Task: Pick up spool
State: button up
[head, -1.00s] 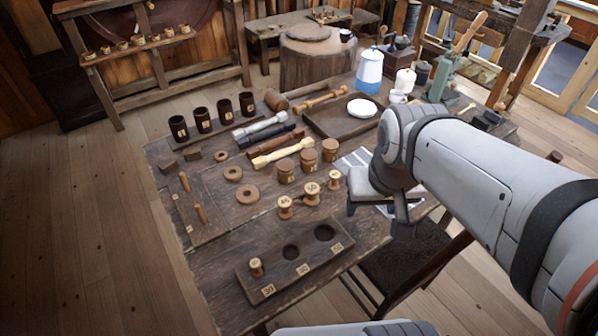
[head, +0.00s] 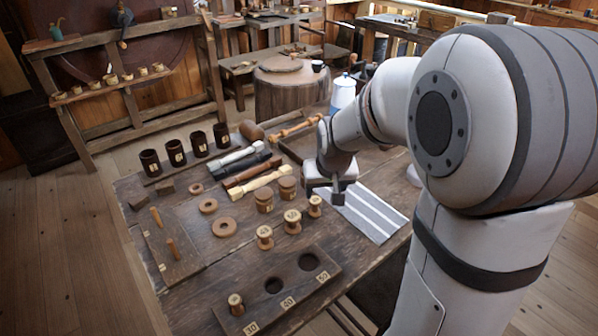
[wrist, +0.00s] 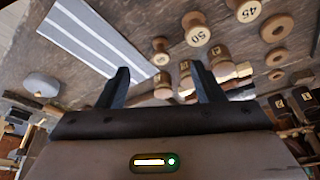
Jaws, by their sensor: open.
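Three turned wooden spools stand in a row on the workbench: a near one (head: 264,237), a middle one (head: 292,221) and a far one (head: 315,206). In the wrist view one spool (wrist: 197,30) reads 50, another (wrist: 245,8) reads 45, and a third (wrist: 160,51) shows between the fingers. A further spool (head: 236,304) sits upright at one end of a dark board (head: 255,312) with two empty round holes and number tags. My gripper (head: 338,193) is open and empty, above the bench just right of the far spool; its fingers also show in the wrist view (wrist: 160,78).
Lidded wooden jars (head: 264,201) stand behind the spools, near my gripper. A striped cloth (head: 368,212) lies to the right. Wooden rings (head: 224,227), a peg board (head: 188,268), turned rods (head: 258,183) and dark cups (head: 198,144) fill the left and back.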

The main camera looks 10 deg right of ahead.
jog(key=b, duration=0.2)
send_near(315, 201)
jog(key=x, duration=0.4)
jog(key=shift+a+f, duration=0.15)
jog(key=shift+f, duration=0.25)
jog(key=shift+d+x, duration=0.15)
jog(key=shift+x, duration=1.8)
jog(key=shift+d+x, duration=0.1)
jog(key=shift+x, duration=1.8)
jog(key=shift+w, duration=0.15)
jog(key=shift+c, duration=0.3)
jog(key=c, duration=1)
jog(key=shift+r+t, duration=0.1)
jog(key=shift+t, duration=0.2)
